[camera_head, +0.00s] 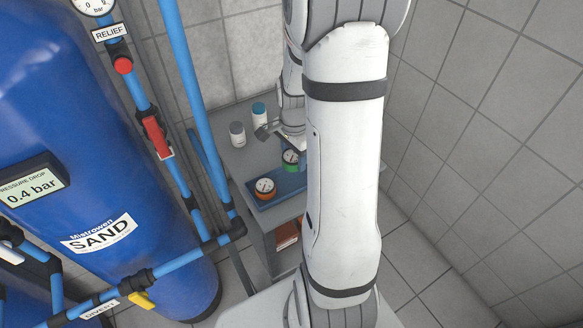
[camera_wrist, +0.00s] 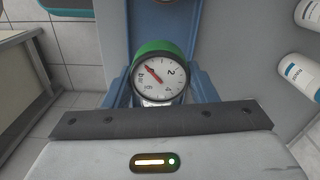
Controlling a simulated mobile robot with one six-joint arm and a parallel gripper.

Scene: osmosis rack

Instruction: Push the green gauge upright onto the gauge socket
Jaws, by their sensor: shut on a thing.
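The green gauge (camera_wrist: 160,74) has a white dial with a red needle and shows large in the wrist view. My gripper (camera_wrist: 161,88) is shut on it, with a finger on either side of the gauge. In the head view the green gauge (camera_head: 290,157) is small, at the far end of the blue tray (camera_head: 293,184), and my gripper (camera_head: 290,143) is partly hidden by my arm. I cannot make out the gauge socket in either view. The gauge's underside is hidden, so I cannot tell whether it touches anything below.
An orange gauge (camera_head: 265,188) sits at the near end of the blue tray. Blue pipes (camera_head: 204,139) and a large blue tank (camera_head: 75,160) lie left.

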